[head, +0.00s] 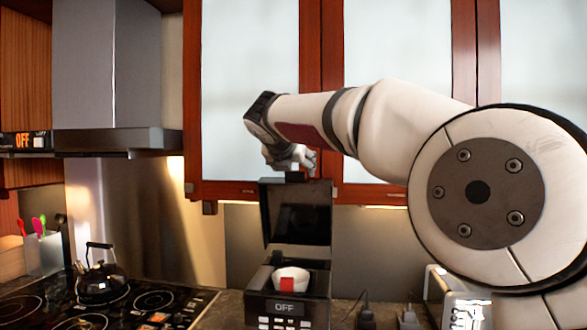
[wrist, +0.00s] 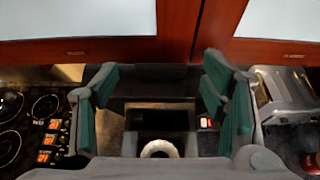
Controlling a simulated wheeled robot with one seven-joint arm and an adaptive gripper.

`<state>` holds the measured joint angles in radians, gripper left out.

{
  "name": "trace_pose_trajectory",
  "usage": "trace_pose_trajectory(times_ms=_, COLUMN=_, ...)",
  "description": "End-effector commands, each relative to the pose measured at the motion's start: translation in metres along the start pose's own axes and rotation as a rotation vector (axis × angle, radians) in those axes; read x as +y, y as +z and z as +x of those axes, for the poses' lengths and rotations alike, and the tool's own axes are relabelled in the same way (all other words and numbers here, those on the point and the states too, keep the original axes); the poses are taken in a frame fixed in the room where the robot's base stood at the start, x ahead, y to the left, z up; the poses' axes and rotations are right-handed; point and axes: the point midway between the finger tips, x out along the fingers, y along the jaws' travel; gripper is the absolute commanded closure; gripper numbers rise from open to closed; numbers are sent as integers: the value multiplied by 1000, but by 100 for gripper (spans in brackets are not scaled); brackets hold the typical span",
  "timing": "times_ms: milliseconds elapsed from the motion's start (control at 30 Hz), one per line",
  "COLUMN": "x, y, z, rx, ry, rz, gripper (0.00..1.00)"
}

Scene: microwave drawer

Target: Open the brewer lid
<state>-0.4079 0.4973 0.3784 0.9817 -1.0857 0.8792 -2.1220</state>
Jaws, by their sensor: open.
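The black brewer (head: 258,306) stands on the counter, with an "OFF" display on its front. Its lid (head: 267,217) is raised and stands about upright at the back. A white cup (head: 301,274) with a red patch sits in the brewer; a white ring, seemingly its rim, shows low in the wrist view (wrist: 159,147). My gripper (head: 290,165) is at the lid's top edge; I cannot tell whether it touches. In the wrist view my gripper (wrist: 160,100) has its green-padded fingers wide apart, with nothing held between them.
Red-framed cabinets (head: 312,100) hang close behind my gripper. A stovetop (head: 130,305) with a dark kettle (head: 101,279) is at left, under a range hood (head: 110,80). A metallic toaster-like appliance (wrist: 290,90) stands right of the brewer.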

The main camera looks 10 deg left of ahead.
Motion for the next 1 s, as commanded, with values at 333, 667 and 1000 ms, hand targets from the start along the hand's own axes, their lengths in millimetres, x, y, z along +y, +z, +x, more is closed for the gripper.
trace_pose_trajectory(times_ms=333, x=0, y=1, z=-72, rx=-3, ry=1, rz=-1, gripper=33)
trace_pose_trajectory(times_ms=667, x=0, y=0, z=-101, rx=-1, ry=0, rz=0, gripper=33)
trace_pose_trajectory(times_ms=1000, x=0, y=0, z=-102, rx=-2, ry=0, rz=0, gripper=33)
